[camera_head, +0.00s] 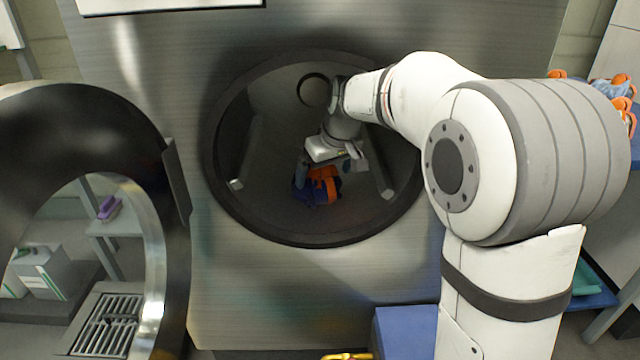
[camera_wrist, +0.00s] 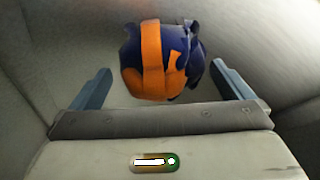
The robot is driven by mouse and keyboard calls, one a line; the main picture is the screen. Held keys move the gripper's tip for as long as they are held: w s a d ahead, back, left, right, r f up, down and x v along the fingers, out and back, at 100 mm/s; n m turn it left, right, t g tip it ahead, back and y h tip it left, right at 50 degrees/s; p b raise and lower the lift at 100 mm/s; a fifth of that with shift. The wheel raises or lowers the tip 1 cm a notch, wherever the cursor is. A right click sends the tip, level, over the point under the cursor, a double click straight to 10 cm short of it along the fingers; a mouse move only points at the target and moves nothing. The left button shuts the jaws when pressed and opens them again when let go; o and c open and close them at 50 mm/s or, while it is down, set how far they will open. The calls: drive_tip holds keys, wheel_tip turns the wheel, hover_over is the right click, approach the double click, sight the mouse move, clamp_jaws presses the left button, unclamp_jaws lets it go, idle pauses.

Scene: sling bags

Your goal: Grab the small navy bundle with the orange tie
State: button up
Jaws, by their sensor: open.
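The small navy bundle with the orange tie (camera_head: 310,192) lies inside the round drum of a large steel machine, at the bottom of the opening. In the wrist view the bundle (camera_wrist: 190,60) sits ahead of my gripper, between the lines of the two fingers. My gripper (camera_wrist: 163,88) is open, with one blue-grey finger on each side and nothing held. In the head view my gripper (camera_head: 333,172) is inside the drum, just above the bundle, and partly hides it. I cannot tell whether the fingers touch the bundle.
The dark drum rim (camera_head: 312,240) surrounds my arm closely. The open round door (camera_head: 85,110) hangs at the left. Orange and blue bundles (camera_head: 612,88) lie on a surface at the far right. A blue box (camera_head: 402,330) stands below the drum, beside a yellow item (camera_head: 347,356).

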drive_tip(key=shift+w+a+f+b, duration=0.25)
drive_tip(key=shift+w+f, duration=0.05)
drive_tip(key=shift+w, duration=0.2)
drive_tip(key=shift+w+a+f+b, duration=0.2)
drive_tip(key=shift+w+a+f, duration=0.1)
drive_tip(key=shift+w, duration=0.2)
drive_tip(key=shift+r, duration=0.1)
drive_tip(key=c, duration=0.9)
